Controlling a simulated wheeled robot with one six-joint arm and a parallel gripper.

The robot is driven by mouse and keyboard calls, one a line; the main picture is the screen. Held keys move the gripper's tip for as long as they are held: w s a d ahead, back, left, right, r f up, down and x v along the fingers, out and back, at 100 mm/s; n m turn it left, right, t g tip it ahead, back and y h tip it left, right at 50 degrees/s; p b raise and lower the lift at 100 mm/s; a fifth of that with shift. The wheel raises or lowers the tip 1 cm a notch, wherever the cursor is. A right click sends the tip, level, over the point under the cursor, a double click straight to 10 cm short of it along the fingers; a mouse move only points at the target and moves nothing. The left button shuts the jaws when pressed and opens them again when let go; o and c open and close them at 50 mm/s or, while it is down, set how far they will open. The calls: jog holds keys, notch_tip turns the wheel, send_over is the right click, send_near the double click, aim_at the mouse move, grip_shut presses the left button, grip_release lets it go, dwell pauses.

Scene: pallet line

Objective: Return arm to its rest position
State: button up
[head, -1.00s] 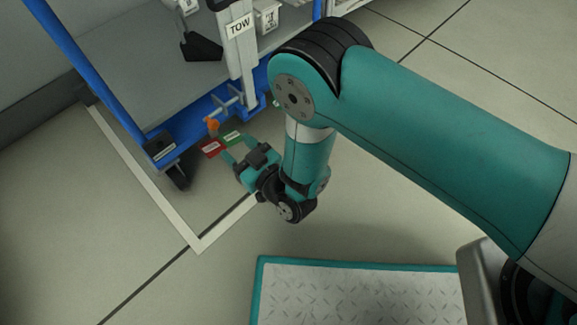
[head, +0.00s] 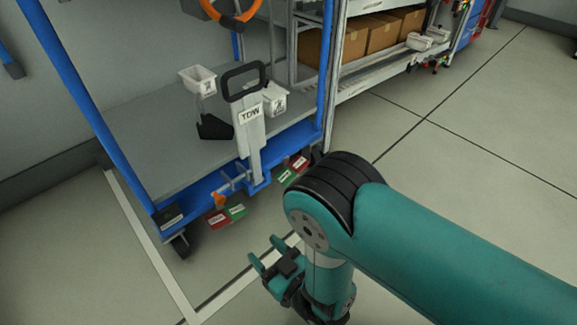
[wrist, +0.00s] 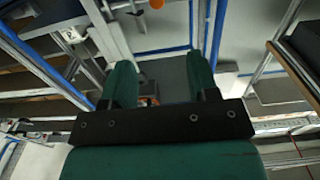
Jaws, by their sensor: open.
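My gripper (head: 268,256) is at the lower middle of the head view, in front of the blue cart and apart from it. Its two teal fingers are spread with nothing between them. In the wrist view the open fingers (wrist: 160,80) point away from the camera, with a gap between them. My teal arm comes in from the lower right and bends down at a black elbow joint. The lowest part of the wrist is cut by the picture's bottom edge.
Floor at the right is clear. A white floor line (head: 150,250) runs beside the cart.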

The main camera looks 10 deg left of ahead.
jog(key=w+r+m+g+h+p, duration=0.1)
jog(key=w+r+h+p, duration=0.1)
jog(key=w+r, duration=0.35)
jog(key=w+r+m+h+p, duration=0.1)
jog(key=w+r+p, duration=0.15)
jog(key=r, duration=0.65)
jog(key=w+d+r+m+g+h+p, duration=0.1)
jog(key=d+r, duration=0.2)
jog(key=r, duration=0.3)
jog(key=w+d+r+g+h+p, duration=0.1)
jog(key=w+d+r+g+h, duration=0.15)
jog(key=r, duration=0.45)
jog(key=s+d+r+m+g+h+p, duration=0.1)
jog(key=s+d+r+g+h+p, duration=0.55)
jog(key=s+d+r, duration=1.4)
notch_tip(320, 180, up, 38)
jog(key=w+d+t+y+p, duration=0.1)
jog(key=w+y+p, duration=0.1)
jog(key=p, duration=3.6)
jog(key=shift+d+f, duration=0.25)
